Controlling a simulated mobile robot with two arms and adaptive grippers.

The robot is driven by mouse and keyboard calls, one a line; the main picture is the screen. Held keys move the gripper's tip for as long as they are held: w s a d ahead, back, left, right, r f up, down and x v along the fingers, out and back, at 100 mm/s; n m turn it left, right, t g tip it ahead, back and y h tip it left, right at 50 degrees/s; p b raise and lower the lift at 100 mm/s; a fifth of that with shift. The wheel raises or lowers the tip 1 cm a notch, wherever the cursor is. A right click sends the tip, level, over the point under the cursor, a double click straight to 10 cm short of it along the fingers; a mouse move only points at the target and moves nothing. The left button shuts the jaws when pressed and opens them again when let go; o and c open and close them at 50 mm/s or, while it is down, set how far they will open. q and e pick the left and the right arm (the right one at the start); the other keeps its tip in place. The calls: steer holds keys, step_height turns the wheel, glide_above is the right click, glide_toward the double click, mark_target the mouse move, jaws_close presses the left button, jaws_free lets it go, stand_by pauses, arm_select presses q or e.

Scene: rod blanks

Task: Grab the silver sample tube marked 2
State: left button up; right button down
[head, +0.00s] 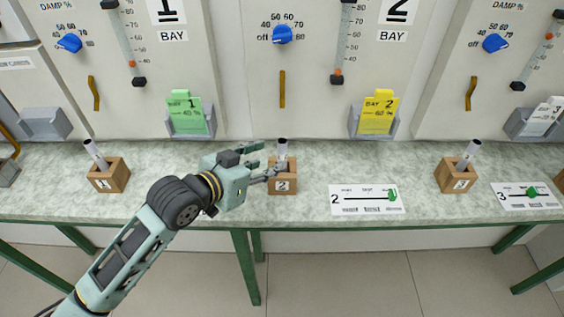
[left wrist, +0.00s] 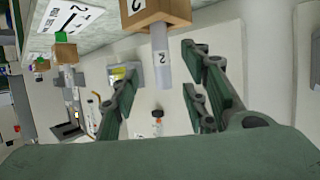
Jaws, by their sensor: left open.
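The silver sample tube marked 2 (head: 282,150) stands in a wooden block marked 2 (head: 283,186) in the middle of the bench. In the left wrist view the tube (left wrist: 161,62) shows a 2 on its side and sticks out of the block (left wrist: 156,13). My left gripper (head: 264,161) is open, at the left of the tube in the head view. In the left wrist view the tube is between the open fingers (left wrist: 165,88), with gaps on both sides. I cannot tell whether any finger touches it. My right gripper is not in view.
Block 1 (head: 109,178) with its tube (head: 95,152) stands at left; block 3 (head: 456,178) with its tube (head: 469,153) at right. A white card marked 2 (head: 350,208) lies flat on the bench (head: 225,209). Panels with knobs and card holders rise behind.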

mark_target(279, 153)
arm_select(q)
steer(key=shift+w+d, duration=0.25)
steer(key=shift+w, duration=0.15)
steer(key=p+x, duration=0.2)
steer(key=x, duration=0.4)
steer(key=shift+r, duration=0.2)
steer(key=shift+w+d+f, duration=0.25)
steer(key=shift+w, duration=0.15)
steer(key=c, duration=1)
